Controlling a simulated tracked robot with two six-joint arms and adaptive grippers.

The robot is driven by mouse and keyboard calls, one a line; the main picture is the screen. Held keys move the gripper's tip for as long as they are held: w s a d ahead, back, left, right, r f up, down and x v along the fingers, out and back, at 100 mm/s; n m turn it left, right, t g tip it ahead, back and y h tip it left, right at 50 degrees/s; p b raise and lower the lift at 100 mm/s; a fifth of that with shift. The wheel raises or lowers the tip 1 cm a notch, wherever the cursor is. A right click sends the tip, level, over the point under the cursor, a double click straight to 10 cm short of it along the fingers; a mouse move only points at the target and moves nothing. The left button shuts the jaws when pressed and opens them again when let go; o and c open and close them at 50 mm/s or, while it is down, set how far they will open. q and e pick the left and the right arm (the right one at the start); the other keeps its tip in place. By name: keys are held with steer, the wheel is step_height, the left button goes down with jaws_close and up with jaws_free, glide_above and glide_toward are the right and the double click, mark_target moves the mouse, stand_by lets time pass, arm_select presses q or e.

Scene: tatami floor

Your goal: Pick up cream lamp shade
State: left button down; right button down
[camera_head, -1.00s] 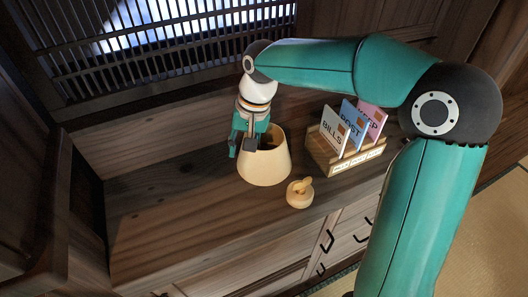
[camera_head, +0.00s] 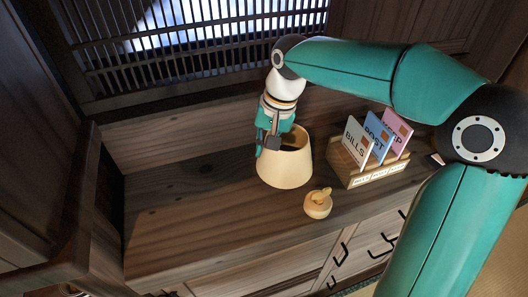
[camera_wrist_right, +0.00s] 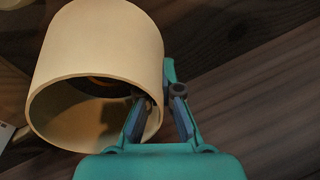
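The cream lamp shade (camera_head: 287,170) is a tapered open cylinder, upright at the middle of the wooden cabinet top. It also shows large in the right wrist view (camera_wrist_right: 95,50), its opening facing the camera. My right gripper (camera_head: 268,146) is at the shade's left rim. In the right wrist view my right gripper (camera_wrist_right: 160,100) has one finger inside the shade and one outside, closed on its wall. The fingers hide part of the rim. Whether the shade's base is slightly off the wood is hard to tell. My left gripper is not in view.
A small cream pot (camera_head: 318,205) stands in front of the shade, near the cabinet's front edge. A wooden letter holder (camera_head: 372,178) with cards is to the right. A slatted window is behind. The cabinet top (camera_head: 185,215) is clear to the left.

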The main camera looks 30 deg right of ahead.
steer(key=v, duration=0.3)
steer(key=a+v, duration=0.1)
steer(key=v, duration=0.2)
steer(key=w+p+v, duration=0.1)
steer(key=v, duration=0.2)
steer(key=shift+w+a+r, duration=0.15)
steer(key=shift+a+r, duration=0.2)
steer(key=s+a+b, duration=0.2)
steer(key=s, duration=0.8)
steer(key=s+a+b, duration=0.2)
steer(key=s+a, duration=0.1)
steer(key=s, duration=0.6)
steer(key=w+a+p+v, duration=0.1)
steer(key=p+v, duration=0.7)
steer(key=v, duration=0.1)
steer(key=shift+w+a+r+p, duration=0.25)
steer(key=shift+a+p, duration=0.15)
steer(key=shift+a, duration=0.1)
